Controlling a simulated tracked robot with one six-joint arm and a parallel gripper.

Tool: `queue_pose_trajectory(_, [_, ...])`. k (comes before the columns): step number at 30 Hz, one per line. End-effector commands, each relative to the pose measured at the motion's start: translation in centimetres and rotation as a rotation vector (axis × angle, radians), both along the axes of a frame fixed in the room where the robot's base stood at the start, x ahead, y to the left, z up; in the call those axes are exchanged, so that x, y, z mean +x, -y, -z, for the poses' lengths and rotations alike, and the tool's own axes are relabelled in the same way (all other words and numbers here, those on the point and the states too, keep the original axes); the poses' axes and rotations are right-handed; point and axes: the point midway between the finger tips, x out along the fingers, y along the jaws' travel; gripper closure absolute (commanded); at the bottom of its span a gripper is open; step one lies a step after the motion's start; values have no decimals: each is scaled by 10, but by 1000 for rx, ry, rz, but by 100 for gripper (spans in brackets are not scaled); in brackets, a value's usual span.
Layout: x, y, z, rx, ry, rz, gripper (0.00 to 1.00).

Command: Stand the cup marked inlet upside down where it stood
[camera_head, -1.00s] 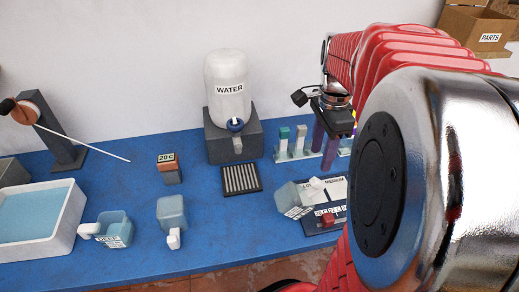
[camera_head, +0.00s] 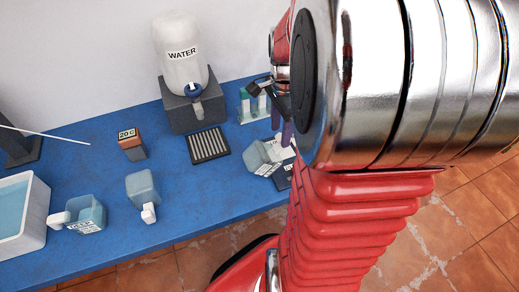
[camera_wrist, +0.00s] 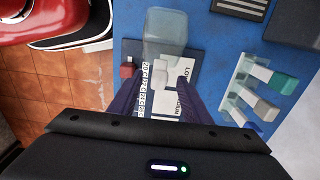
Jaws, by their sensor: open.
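A second cup (camera_head: 143,187) with a white handle stands at the table's middle, no label visible. A third, labelled cup (camera_head: 86,214) is by the water tray. My gripper (camera_wrist: 160,90) is open, its purple fingers over the board near the tilted cup. My arm hides part of this in the head view.
A white water tray (camera_head: 40,222) is at the left. A water dispenser (camera_head: 182,60) stands behind a slotted grate (camera_head: 208,145). A 20 C block (camera_head: 131,144) stands left of it. A rack of vials (camera_wrist: 250,90) is close right of my gripper. The table's front middle is clear.

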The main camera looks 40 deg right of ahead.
Motion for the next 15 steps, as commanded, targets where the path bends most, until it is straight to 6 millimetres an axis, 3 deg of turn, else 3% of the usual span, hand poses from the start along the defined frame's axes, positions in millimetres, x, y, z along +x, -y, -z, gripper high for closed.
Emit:
queue_pose_trajectory(9, [0, 0, 2, 0, -1, 0, 56])
queue_pose_trajectory(15, [0, 0, 21, 2, -4, 1, 56])
